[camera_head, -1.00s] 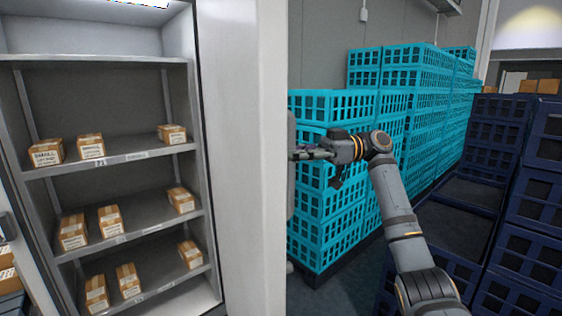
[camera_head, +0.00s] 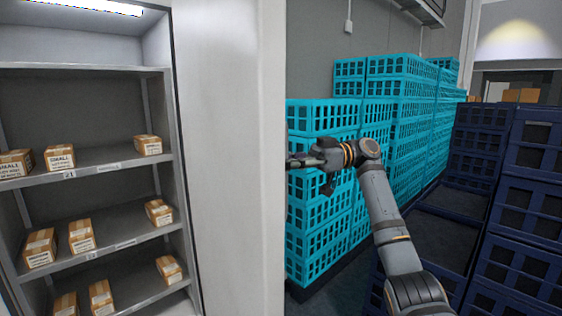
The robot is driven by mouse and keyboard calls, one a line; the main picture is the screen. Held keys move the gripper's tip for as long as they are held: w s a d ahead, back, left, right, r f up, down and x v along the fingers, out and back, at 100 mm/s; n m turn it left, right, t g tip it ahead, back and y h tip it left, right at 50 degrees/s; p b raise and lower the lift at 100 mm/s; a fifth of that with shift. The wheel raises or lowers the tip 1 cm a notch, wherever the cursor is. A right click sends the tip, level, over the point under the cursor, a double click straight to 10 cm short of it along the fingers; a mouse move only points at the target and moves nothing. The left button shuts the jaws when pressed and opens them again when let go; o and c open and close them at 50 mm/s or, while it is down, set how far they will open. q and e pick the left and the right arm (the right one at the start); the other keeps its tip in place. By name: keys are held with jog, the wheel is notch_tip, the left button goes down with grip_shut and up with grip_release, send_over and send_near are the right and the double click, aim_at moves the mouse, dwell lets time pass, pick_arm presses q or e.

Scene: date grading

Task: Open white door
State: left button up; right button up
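A tall white door-like panel (camera_head: 225,165) stands upright at the right side of a lit cabinet (camera_head: 85,68) with open shelves. I cannot tell for sure whether this panel is the door or the cabinet's side wall. My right gripper (camera_head: 298,160) is at the panel's right edge, pointing left, with its tips close to or partly behind that edge. Whether it touches the panel or holds anything is hidden, and its opening is too small to tell. My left gripper is not in view.
Several small brown boxes (camera_head: 60,157) lie on the cabinet shelves. Tall stacks of turquoise crates (camera_head: 325,215) stand behind my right arm. Dark blue crates (camera_head: 535,210) stand at the right. Some dark floor (camera_head: 335,297) shows between the panel and the crates.

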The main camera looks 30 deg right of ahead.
jog(key=shift+o, duration=1.1)
jog(key=shift+d, duration=0.15)
jog(key=shift+r, duration=0.1)
jog(key=s+d, duration=0.1)
jog(key=d, duration=1)
jog(key=shift+s+d, duration=0.3)
jog(key=shift+d, duration=0.05)
